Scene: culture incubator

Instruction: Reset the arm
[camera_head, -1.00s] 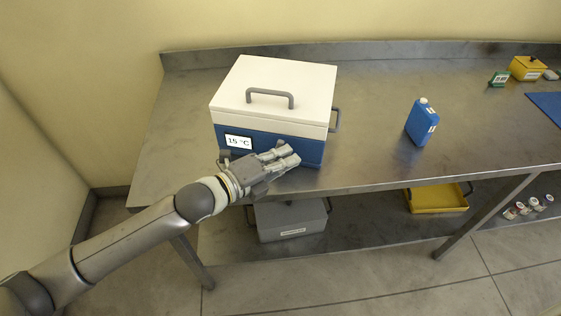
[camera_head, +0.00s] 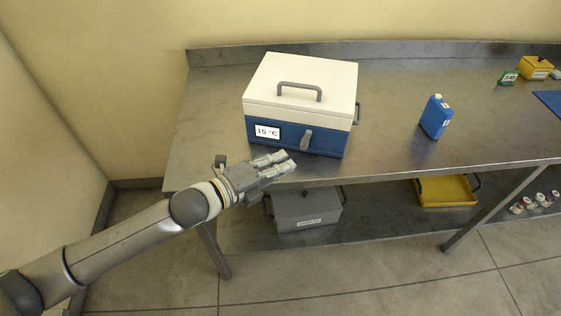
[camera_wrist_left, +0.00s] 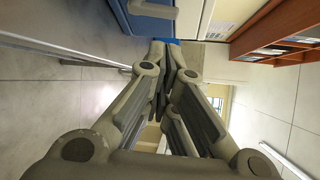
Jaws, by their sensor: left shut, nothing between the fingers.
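My left gripper (camera_head: 287,163) is shut and empty in the head view. It is in front of the blue and white incubator box (camera_head: 303,95), near the table's front edge and apart from the box. In the left wrist view its fingers (camera_wrist_left: 167,50) are close together with nothing between them. The box has a closed white lid with a grey handle, a grey front latch (camera_head: 306,139) and a display (camera_head: 267,132) reading 15 °C. My right gripper is not in view.
The shelf below holds a grey case (camera_head: 305,209) and a yellow tray (camera_head: 446,190). Floor is clear in front.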

